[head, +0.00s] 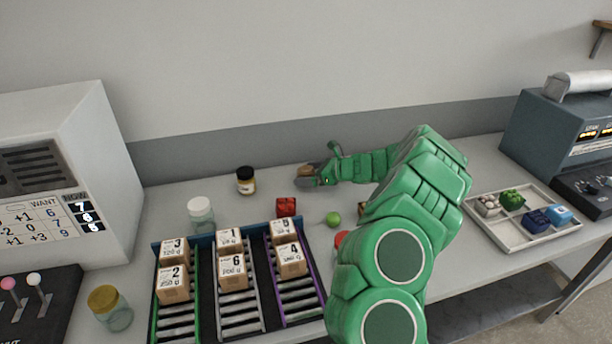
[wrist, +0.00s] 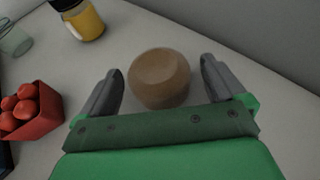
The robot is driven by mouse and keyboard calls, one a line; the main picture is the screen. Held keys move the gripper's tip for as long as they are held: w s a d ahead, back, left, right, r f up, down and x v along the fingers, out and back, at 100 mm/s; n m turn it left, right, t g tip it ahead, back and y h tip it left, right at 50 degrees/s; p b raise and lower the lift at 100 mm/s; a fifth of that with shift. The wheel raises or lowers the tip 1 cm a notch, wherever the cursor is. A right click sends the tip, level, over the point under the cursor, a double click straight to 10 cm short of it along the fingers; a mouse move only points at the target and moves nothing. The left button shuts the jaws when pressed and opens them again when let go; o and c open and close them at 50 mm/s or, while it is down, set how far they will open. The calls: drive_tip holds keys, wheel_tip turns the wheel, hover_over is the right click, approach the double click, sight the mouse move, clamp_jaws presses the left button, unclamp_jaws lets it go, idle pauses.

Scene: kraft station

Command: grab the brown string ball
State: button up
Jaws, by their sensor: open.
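The brown string ball (wrist: 160,78) is a rounded brown lump on the grey table, in the middle of the wrist view. In the head view it shows small and partly hidden (head: 305,170) near the back wall. My gripper (wrist: 163,64) is open, with one grey finger on each side of the ball and a visible gap on both sides. In the head view my gripper (head: 308,175) reaches left along the back of the table to the ball. The string texture is too blurred to make out.
A dark-lidded yellow jar (head: 246,181) and a red box (head: 286,207) of red balls stand left of my gripper. A green ball (head: 333,219) lies nearer. A rack (head: 238,320) with several numbered cartons is in front. A white tray (head: 483,226) stands right.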

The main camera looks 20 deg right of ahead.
drive_tip(key=shift+w+a+f, duration=0.25)
drive_tip(key=shift+w+a, duration=0.1)
drive_tip(key=shift+a, duration=0.05)
drive_tip(key=c, duration=1.1)
drive_tip(key=shift+o, duration=0.2)
drive_tip(key=shift+r, duration=0.15)
